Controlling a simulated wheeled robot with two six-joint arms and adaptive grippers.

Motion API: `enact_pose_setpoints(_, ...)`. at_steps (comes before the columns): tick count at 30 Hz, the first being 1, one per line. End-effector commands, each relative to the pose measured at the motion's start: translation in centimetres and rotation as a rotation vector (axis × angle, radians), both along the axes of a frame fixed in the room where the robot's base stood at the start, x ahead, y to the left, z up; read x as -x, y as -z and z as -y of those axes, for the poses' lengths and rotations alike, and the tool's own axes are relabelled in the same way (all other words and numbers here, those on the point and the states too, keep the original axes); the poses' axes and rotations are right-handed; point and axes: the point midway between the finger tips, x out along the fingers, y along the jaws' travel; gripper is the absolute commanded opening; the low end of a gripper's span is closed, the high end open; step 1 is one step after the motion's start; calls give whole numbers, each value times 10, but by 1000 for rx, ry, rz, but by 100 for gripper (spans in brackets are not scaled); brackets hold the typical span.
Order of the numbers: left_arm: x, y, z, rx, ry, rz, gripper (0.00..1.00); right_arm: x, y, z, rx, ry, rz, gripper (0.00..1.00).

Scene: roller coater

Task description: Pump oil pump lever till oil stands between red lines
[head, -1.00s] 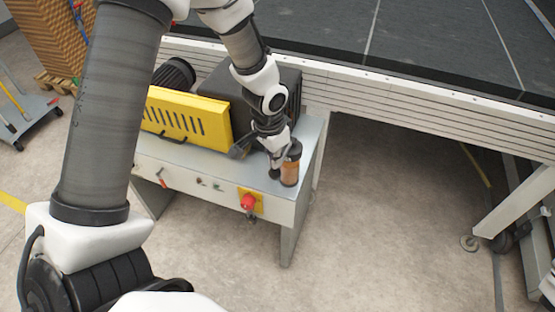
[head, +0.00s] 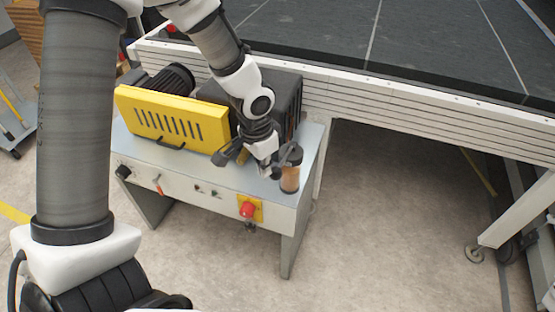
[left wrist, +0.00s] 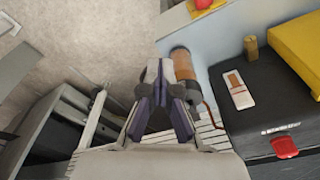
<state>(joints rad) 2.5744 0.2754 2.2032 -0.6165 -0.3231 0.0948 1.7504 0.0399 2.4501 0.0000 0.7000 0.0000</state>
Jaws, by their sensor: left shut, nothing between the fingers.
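The oil glass (head: 289,179) is a small clear cylinder with amber oil and a dark cap, upright at the right end of the grey machine top. It also shows in the left wrist view (left wrist: 183,65), just right of the fingers. The red lines and exact oil level are too small to make out. I cannot clearly tell the pump lever apart from the dark parts near the cap. My left gripper (head: 268,168) is shut and empty, close to the left of the glass. Its fingers (left wrist: 154,72) point toward the machine edge; contact is unclear. My right gripper is out of view.
A yellow slotted guard (head: 160,122) and dark motor housing stand behind on the machine. The front panel has a red knob (head: 248,210) on a yellow plate. A long white-framed conveyor (head: 400,125) runs behind. The floor in front is clear.

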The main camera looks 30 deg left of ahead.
Motion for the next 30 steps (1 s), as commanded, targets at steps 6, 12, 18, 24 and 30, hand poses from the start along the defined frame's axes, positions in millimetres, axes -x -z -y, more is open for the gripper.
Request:
enact_pose_setpoints(6, 0, -23, -1, 1, -1, 9, 0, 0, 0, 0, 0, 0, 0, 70)
enact_pose_setpoints(12, 5, -69, -2, 1, -1, 10, 0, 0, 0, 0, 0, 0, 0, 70)
enact_pose_setpoints(18, 9, -107, -4, 0, 0, 7, 0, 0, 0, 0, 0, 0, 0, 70)
enact_pose_setpoints(24, 12, -120, -4, 1, 0, 2, 0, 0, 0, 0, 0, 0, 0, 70)
enact_pose_setpoints(30, 12, -120, -4, 1, 0, 2, 0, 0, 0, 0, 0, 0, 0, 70)
